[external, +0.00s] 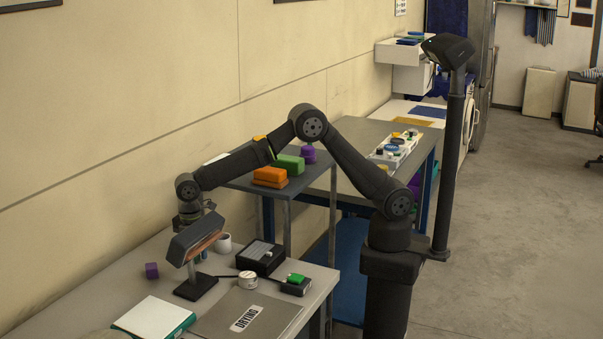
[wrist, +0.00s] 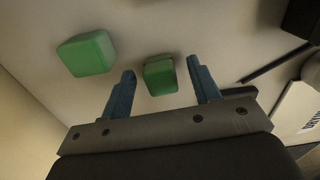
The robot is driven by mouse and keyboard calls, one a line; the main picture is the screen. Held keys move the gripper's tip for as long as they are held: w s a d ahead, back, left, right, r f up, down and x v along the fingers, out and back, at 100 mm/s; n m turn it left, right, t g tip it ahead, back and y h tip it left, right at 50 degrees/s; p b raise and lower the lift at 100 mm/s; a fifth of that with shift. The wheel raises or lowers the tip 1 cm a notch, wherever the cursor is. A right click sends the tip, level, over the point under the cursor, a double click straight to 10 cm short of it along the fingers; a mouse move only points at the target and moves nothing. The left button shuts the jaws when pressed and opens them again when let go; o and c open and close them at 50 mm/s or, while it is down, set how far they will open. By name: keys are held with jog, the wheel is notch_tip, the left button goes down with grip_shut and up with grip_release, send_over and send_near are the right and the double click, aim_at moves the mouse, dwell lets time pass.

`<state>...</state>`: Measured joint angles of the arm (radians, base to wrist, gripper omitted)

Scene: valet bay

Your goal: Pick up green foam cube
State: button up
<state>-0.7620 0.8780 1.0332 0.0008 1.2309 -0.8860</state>
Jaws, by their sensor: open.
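In the wrist view a small green block (wrist: 160,75) lies on the pale tabletop, in line with the gap between the two blue fingers of my gripper (wrist: 161,68). The fingers are apart, one on each side of it in the picture; I cannot tell whether they have come down around it. A second, larger-looking green block (wrist: 86,54) lies to the left, outside the fingers. In the external view my gripper is low over the near table, mostly hidden behind the dark lamp head (external: 195,235). Neither block can be made out there.
On the near table are a white mug (external: 223,243), a purple cube (external: 151,270), a black box (external: 260,257), a white round container (external: 247,280) and a green-topped black device (external: 296,284). Orange (external: 270,175) and green (external: 288,163) blocks lie on the shelf behind.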

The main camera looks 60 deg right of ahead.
jog(key=shift+f, duration=0.55)
jog(key=c, duration=1)
jog(key=shift+c, duration=0.2)
jog(key=shift+r, duration=0.15)
